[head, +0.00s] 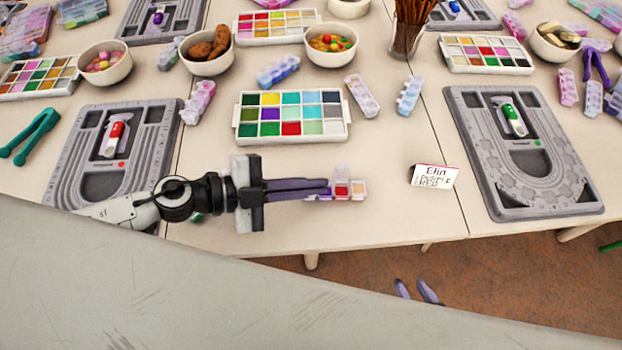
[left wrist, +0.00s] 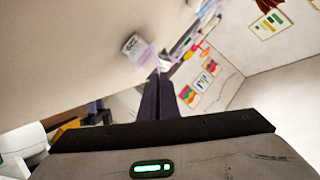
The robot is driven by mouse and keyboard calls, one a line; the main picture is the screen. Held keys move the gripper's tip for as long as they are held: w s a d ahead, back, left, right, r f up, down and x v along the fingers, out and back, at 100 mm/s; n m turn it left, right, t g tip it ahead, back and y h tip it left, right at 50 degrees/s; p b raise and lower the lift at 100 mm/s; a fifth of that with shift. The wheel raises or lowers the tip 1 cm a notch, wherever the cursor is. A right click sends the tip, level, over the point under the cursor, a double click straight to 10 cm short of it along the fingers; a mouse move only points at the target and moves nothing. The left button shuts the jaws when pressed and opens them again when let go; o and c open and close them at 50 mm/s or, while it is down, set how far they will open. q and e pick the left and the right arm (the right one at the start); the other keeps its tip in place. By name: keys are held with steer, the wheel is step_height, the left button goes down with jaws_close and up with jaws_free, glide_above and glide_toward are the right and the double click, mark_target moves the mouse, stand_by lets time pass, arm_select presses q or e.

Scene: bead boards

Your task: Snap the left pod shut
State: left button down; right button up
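A small translucent pod (head: 357,190) with colored compartments, red and yellowish among them, lies near the table's front edge. At least one clear lid (head: 341,171) stands up from it. My left gripper (head: 328,188) reaches in from the left, its two dark purple fingers close together, tips over the pod's left part and hiding some of it. In the left wrist view, the fingers (left wrist: 159,85) look shut with nothing seen between them, and a pale purple blur, probably the pod (left wrist: 146,58), is just beyond the tips. Contact cannot be told.
A name card (head: 434,176) stands right of the pod. A paint-like bead tray (head: 292,140) lies behind it. Grey bead boards (head: 62,160) (head: 560,185) flank the area. Several closed pods (head: 361,96) and bowls (head: 331,57) stand farther back. The table between pod and card is clear.

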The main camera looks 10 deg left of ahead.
arm_select(q)
steer(key=shift+s+f+m+t, duration=0.1)
steer(key=shift+s+m+t, duration=0.05)
steer(key=shift+m+t, duration=0.2)
stand_by(0.3)
steer(key=c, duration=2)
jaws_free()
steer(key=b+v, duration=0.2)
steer(key=v, duration=0.6)
steer(key=shift+s+a, duration=0.15)
steer(key=shift+a, duration=0.1)
steer(key=shift+s+a, duration=0.25)
steer(key=shift+a, duration=0.2)
steer(key=shift+s+a+r, duration=0.1)
steer(key=shift+a+r, duration=0.15)
steer(key=shift+r, duration=0.05)
